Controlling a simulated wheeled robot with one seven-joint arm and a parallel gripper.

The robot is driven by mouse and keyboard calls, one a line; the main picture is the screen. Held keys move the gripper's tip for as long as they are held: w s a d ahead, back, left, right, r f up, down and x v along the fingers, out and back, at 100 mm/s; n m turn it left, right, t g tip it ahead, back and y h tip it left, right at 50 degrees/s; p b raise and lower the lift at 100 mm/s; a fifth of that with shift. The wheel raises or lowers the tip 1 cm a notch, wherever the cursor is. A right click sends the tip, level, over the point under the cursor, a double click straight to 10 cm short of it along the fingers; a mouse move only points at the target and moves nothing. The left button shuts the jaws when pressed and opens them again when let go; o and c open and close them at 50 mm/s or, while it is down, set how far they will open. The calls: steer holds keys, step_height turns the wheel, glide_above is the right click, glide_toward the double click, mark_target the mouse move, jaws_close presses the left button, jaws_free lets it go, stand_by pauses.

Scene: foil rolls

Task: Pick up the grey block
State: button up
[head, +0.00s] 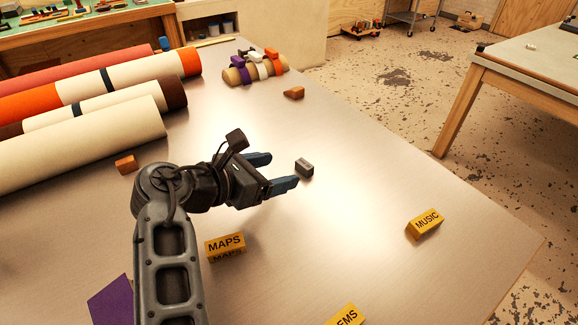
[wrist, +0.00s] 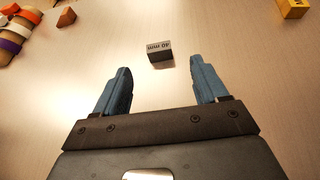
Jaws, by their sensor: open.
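The small grey block (head: 304,167) lies on the metal table, just beyond my fingertips. In the wrist view the grey block (wrist: 159,51) shows dark lettering that reads "40 mm" upside down. It lies ahead of the gap between my fingers, nearer the middle than either finger. My gripper (head: 279,171) is open and empty, with its two blue fingers apart and pointing toward the block. In the wrist view my gripper (wrist: 160,78) has one finger on each side, and neither touches the block.
Yellow blocks labelled MAPS (head: 225,247) and MUSIC (head: 425,224) lie on the table. Orange-brown wedges lie left (head: 126,164) and behind (head: 294,92). Large rolls (head: 80,140) fill the left, and a small strapped roll (head: 250,71) lies at the back. The table around the block is clear.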

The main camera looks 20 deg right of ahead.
mark_target(304, 164)
steer(key=shift+w+d+f, duration=0.2)
steer(key=shift+d, duration=0.15)
steer(key=shift+p+x, duration=0.75)
steer(key=shift+x, duration=2.75)
steer(key=shift+c, duration=0.3)
steer(key=c, duration=1.2)
